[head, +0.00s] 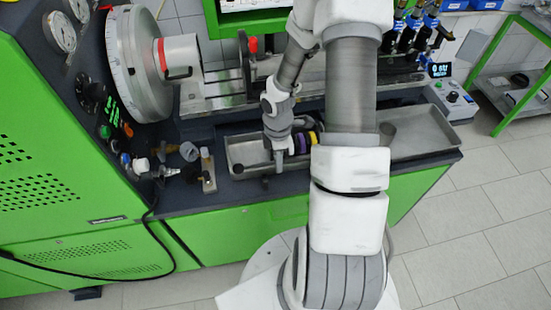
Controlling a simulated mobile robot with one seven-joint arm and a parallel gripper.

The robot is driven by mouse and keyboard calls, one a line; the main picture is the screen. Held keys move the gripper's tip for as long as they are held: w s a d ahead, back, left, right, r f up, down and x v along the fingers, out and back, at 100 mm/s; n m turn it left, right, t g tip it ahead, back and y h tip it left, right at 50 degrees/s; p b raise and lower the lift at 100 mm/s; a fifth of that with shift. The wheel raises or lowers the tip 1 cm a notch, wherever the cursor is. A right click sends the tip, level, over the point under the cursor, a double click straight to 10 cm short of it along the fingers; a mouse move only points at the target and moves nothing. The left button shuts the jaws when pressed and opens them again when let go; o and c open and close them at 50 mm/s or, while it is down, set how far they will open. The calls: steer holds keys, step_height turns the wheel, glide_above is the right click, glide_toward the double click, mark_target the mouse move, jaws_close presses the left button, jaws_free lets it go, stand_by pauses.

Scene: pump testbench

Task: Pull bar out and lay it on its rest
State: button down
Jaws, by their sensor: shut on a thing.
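My gripper (279,166) points down at the front part of the metal tray, in the middle of the head view. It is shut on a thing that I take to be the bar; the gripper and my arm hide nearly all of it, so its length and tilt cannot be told. Two small dark stubs, one at the tray's front left (237,169) and one on the bench edge (265,183), are close to the gripper's left. I cannot tell whether they are a rest or touch the held thing.
The metal tray (420,130) runs along the bench front, with purple and yellow rings (303,142) beside my gripper. A large graduated wheel (137,65) and a hub with a red ring (183,57) stand at left. Fittings (188,152) lie left of the tray.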

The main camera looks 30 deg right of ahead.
steer(key=shift+f+b, duration=2.6)
steer(key=shift+f, duration=0.75)
steer(key=shift+f+b, duration=0.65)
steer(key=shift+f, duration=0.35)
steer(key=c, duration=0.8)
jaws_free()
steer(key=shift+r, duration=0.1)
steer(key=r+p, duration=0.1)
steer(key=r, duration=1)
steer(key=w+r+p, duration=0.1)
steer(key=r, duration=0.5)
steer(key=shift+d+r+p, duration=0.1)
steer(key=shift+r+p, duration=0.05)
steer(key=shift+p, duration=0.2)
steer(key=shift+w+r, duration=0.1)
